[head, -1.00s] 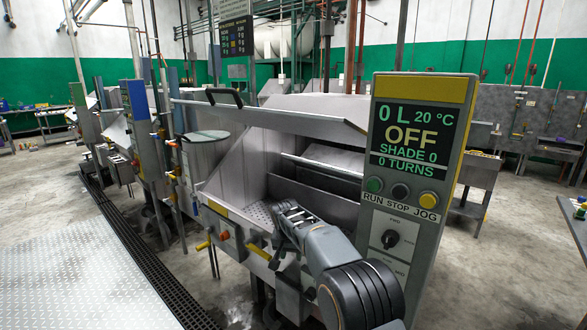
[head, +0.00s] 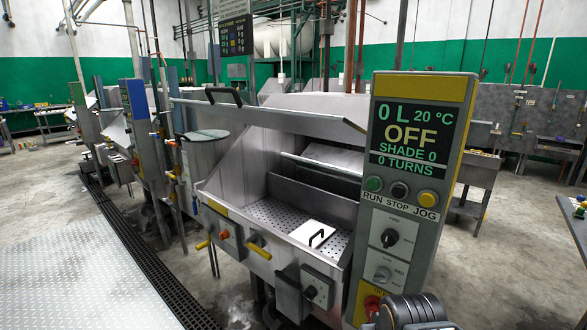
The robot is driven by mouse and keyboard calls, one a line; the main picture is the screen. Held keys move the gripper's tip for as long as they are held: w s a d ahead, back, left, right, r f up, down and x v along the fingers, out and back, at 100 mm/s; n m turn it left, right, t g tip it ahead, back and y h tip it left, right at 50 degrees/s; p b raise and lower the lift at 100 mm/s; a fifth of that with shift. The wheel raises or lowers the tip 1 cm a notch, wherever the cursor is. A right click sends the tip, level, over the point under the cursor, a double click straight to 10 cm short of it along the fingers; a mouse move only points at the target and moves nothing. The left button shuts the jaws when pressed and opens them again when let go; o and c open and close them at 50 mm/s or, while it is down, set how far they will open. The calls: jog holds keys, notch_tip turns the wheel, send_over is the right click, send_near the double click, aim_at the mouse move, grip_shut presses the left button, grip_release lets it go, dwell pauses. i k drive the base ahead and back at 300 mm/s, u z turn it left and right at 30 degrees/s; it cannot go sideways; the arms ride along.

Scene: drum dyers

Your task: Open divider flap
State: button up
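The dyeing machine's trough (head: 245,165) stands open in the middle of the head view, its lid raised with a black handle (head: 223,97) on it. On the perforated plate (head: 270,219) in the front of the trough, a small white flap (head: 303,231) with a black bar handle (head: 320,238) lies flat. It looks closed; I take it to be the divider flap, though no label shows. My gripper is out of the head view. Only a dark rounded part of my arm shows at the bottom right, away from the flap.
The control panel (head: 418,150) reads OFF, 0 L, 20 °C, SHADE 0 and 0 TURNS. It stands close to the right of the trough. Open floor lies at the left.

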aim_at(313, 234)
jog(key=z, duration=0.05)
jog(key=k, duration=0.6)
jog(key=u, duration=0.55)
jog(key=i, duration=1.45)
jog(key=z, duration=0.65)
